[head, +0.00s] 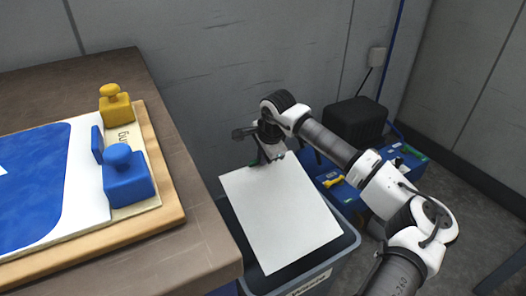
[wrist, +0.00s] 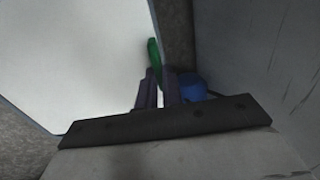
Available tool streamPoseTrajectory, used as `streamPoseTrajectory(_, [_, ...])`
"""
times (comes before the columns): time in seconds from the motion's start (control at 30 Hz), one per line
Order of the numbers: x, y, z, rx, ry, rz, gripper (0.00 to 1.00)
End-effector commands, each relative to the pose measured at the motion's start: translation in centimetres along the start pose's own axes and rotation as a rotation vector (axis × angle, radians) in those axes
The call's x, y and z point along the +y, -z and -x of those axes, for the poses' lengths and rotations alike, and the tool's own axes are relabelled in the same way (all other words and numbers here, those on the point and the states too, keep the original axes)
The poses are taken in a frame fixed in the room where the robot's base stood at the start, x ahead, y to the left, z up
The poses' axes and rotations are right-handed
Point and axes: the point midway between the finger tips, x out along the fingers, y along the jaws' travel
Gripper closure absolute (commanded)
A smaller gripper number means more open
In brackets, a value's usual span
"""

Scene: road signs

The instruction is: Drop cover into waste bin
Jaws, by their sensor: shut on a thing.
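The cover, a flat white sheet (head: 280,212), is held tilted over the waste bin (head: 345,250), a grey open bin with a partly readable label on its front. The sheet hides most of the bin's opening. My gripper (head: 268,158) is at the sheet's far upper edge, shut on it, apparently near a small green tab. In the wrist view the sheet (wrist: 75,55) fills the upper left, and the green tab (wrist: 153,52) shows at the fingertips (wrist: 158,80). The exact grip point is small and dark.
A brown table (head: 190,210) stands left of the bin, its corner close by. On it is a wooden board (head: 150,220) with a blue and white sign (head: 40,180), blue blocks (head: 127,180) and a yellow block (head: 116,108). A blue toolbox (head: 345,185) and black case (head: 355,122) stand behind.

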Motion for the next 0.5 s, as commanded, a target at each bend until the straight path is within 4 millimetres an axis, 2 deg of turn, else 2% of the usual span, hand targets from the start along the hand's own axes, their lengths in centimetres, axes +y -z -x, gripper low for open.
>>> streamPoseTrajectory(0.03, [0.4, 0.0, -1.1, -0.001, 0.000, 0.000, 1.00])
streamPoseTrajectory(0.2, [1.2, 0.0, -3.5, 0.001, 0.001, 0.000, 1.00])
streamPoseTrajectory(0.5, [2.4, 0.0, -6.6, 0.001, 0.001, 0.000, 1.00])
